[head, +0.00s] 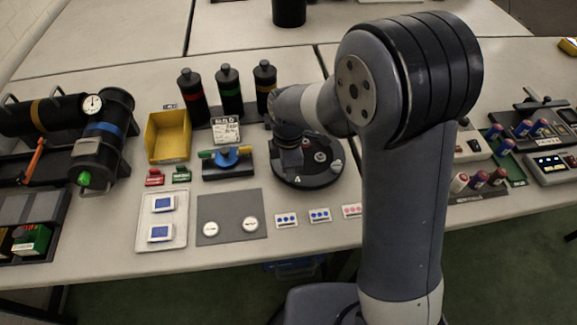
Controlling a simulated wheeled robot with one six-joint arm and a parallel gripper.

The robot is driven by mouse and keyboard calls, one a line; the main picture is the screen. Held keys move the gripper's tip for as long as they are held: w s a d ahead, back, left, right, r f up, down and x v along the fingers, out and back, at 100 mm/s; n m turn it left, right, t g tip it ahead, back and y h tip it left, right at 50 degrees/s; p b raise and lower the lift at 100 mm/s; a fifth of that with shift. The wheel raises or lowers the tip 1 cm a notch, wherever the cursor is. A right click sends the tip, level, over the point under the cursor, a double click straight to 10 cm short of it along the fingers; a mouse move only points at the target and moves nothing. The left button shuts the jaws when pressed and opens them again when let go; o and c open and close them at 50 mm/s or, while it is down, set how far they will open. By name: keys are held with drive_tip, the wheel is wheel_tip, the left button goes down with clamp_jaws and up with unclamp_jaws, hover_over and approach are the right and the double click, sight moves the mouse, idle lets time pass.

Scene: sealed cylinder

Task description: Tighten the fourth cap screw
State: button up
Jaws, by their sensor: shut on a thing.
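The black round cylinder head (320,178) lies on the table in front of my arm. A white mark "4" shows on its front left part. Metal screw heads (320,156) show on its right part. My gripper (291,165) reaches down over the left part of the disc, just behind the mark "4". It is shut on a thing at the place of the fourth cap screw. The gripper hides that screw, so its height and seating cannot be seen.
Three dark bottles (229,92) stand behind the disc. A blue-handled fixture (228,158) and a yellow bin (168,137) are to the left. Small dotted cards (320,215) lie in front. My own arm blocks the view to the right of the disc.

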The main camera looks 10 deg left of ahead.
drive_tip(key=m, duration=0.7)
drive_tip(key=shift+w+r+b, duration=0.1)
drive_tip(key=shift+r+b, duration=0.05)
drive_tip(key=shift+b, duration=0.2)
drive_tip(key=m, duration=0.7)
drive_tip(key=shift+m, duration=0.4)
drive_tip(key=m, duration=0.5)
drive_tip(key=shift+b, duration=0.35)
drive_tip(key=m, duration=0.5)
drive_tip(key=shift+r, duration=0.1)
drive_tip(key=shift+m, duration=0.3)
drive_tip(key=o, duration=1)
